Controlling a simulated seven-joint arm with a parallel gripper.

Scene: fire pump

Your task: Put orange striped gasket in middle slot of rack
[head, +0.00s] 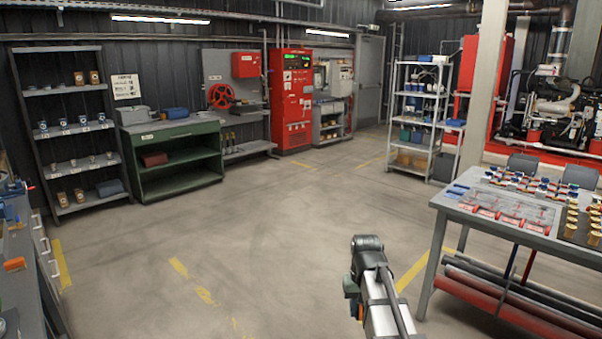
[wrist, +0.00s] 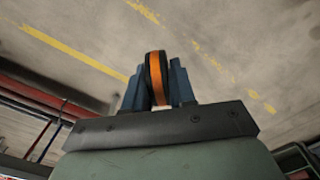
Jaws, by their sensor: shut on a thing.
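The orange striped gasket (wrist: 155,75) is a dark ring with an orange band, seen edge-on in the wrist view. My gripper (wrist: 158,82) is shut on it, with one blue-grey finger on each side. The gasket stands out past the fingertips, over bare floor. I cannot tell for sure which thing is the rack.
The grey table (head: 473,228) at right carries red-edged holders (head: 500,216), blue pieces and several gold cups. Red pipes (head: 510,305) lie beneath it. A green workbench (head: 180,170) and grey shelves (head: 70,130) stand at back left. The middle floor is clear.

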